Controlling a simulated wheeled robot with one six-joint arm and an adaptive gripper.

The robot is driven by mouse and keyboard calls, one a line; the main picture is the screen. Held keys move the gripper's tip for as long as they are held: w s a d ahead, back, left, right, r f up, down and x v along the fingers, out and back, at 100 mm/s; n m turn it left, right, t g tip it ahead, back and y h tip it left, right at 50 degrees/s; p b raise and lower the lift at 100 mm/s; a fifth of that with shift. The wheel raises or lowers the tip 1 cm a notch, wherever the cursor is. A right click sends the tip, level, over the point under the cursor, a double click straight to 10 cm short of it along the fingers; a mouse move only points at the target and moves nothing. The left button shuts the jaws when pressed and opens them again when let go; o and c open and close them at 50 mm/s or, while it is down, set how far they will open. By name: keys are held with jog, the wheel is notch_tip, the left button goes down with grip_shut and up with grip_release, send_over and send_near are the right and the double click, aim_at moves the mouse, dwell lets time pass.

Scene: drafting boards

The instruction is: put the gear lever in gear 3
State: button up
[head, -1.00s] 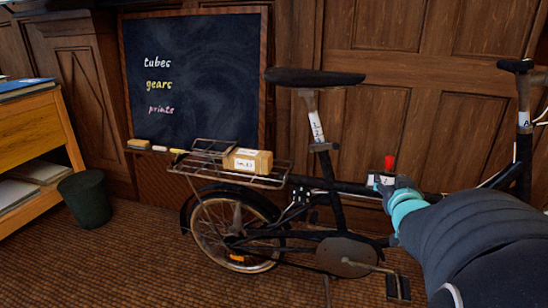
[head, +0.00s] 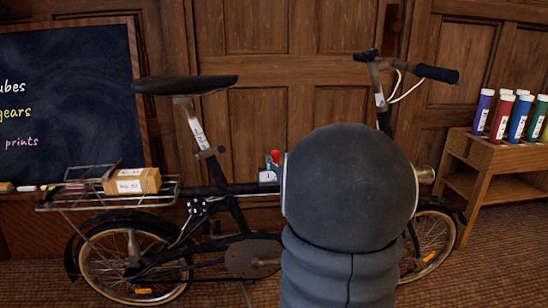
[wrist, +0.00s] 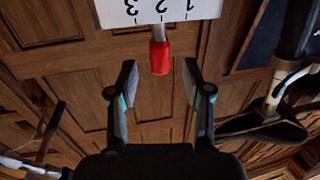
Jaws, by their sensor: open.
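The gear lever has a red knob (wrist: 160,56) on a pale stem. It stands at a white plate (wrist: 185,9) marked 3, 2 and 1, upside down in the wrist view; the stem lines up with the 2 mark. My gripper (wrist: 159,72) is open, with one finger on each side of the knob's line and the knob's lower end between the tips, apart from both. In the head view the red knob (head: 275,158) and plate (head: 267,176) show on the bicycle (head: 234,208) frame; my arm hides the gripper.
A wooden parcel (head: 132,181) sits on the bicycle's rear rack (head: 60,202). The saddle (head: 186,84) is left of the lever and the handlebar (head: 437,74) is right of it. A wooden shelf (head: 486,148) with coloured tubes stands at right. A chalkboard (head: 70,95) is at left.

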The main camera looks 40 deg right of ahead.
aim_at(277, 157)
jog(key=shift+x, duration=1.95)
grip_shut()
